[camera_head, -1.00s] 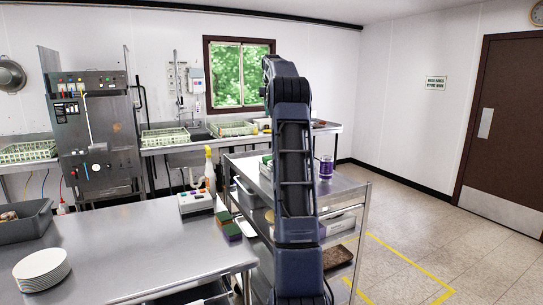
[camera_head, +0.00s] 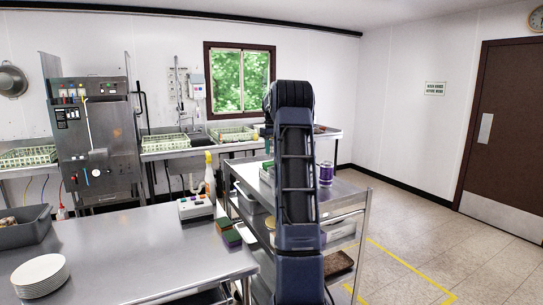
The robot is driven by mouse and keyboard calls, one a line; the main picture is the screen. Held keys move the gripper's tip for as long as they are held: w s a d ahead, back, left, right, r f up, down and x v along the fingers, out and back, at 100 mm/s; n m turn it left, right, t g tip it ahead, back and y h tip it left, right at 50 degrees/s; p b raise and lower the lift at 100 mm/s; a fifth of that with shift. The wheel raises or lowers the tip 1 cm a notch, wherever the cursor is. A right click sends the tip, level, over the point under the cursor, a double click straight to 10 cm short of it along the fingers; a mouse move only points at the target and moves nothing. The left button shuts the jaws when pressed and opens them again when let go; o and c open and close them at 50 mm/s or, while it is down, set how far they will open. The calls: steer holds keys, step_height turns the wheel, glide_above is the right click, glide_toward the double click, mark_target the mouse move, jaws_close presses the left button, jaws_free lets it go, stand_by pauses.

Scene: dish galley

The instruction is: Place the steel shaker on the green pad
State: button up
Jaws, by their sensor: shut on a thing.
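My arm (camera_head: 296,180) rises through the middle of the view and hides part of the steel cart behind it. My gripper is not in view; it is hidden behind the arm. The steel shaker does not show anywhere. A small green item (camera_head: 266,169) shows on the cart's top just left of the arm, mostly hidden; I cannot tell whether it is the green pad.
A purple can (camera_head: 326,173) stands on the cart top (camera_head: 347,189), right of the arm. The near steel table (camera_head: 130,250) holds a plate stack (camera_head: 40,275), a grey bin (camera_head: 25,230), a white device (camera_head: 196,207) and sponges (camera_head: 230,236). Floor at right is clear.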

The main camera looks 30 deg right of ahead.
steer(key=shift+f, duration=1.65)
steer(key=o, duration=1)
steer(key=shift+f, duration=0.1)
steer(key=shift+o, duration=0.2)
